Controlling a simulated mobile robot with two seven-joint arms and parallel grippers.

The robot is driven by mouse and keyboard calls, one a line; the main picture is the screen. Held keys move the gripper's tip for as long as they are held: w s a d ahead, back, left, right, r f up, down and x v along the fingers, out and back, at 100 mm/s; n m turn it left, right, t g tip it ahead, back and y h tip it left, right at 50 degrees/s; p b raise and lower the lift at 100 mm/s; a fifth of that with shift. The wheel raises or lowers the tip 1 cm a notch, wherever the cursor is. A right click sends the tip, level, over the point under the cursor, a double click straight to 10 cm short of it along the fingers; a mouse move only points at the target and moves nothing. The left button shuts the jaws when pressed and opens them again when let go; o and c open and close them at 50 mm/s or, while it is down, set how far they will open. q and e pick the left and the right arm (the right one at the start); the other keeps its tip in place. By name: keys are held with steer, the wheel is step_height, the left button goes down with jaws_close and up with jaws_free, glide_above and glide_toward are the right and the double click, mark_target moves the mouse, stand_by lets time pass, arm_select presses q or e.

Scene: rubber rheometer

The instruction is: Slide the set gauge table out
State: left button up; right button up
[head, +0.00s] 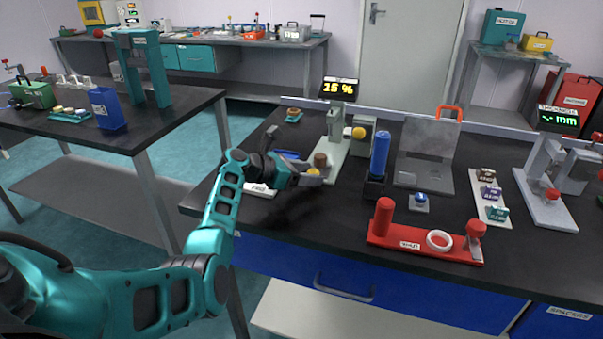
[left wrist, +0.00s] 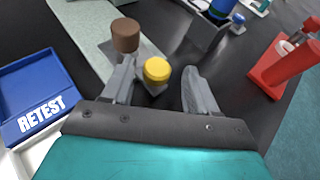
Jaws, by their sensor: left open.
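The set gauge (head: 335,146) stands at the bench's left part, with a pale green base and a display (head: 339,88) reading "15 %". At its near end a small grey table carries a brown cylinder (head: 320,160) and a yellow knob (head: 313,173). In the left wrist view the brown cylinder (left wrist: 125,35) stands upright just beyond the yellow knob (left wrist: 157,70). My left gripper (head: 308,173) is at the knob, open; in the wrist view its fingers (left wrist: 160,72) stand either side of the knob with gaps. My right gripper is out of view.
A blue RETEST tray (left wrist: 40,88) lies left of the gauge. A blue cylinder in a black holder (head: 375,187) stands to its right. A red stand (head: 395,238) with a white ring is near the front edge. Dark bench top is clear in front of the gauge.

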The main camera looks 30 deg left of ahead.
arm_select(q)
steer(key=p+v, duration=0.2)
steer(key=v, duration=1)
steer(key=shift+s+a, duration=0.2)
steer(key=shift+s, duration=0.15)
steer(key=shift+r, duration=0.1)
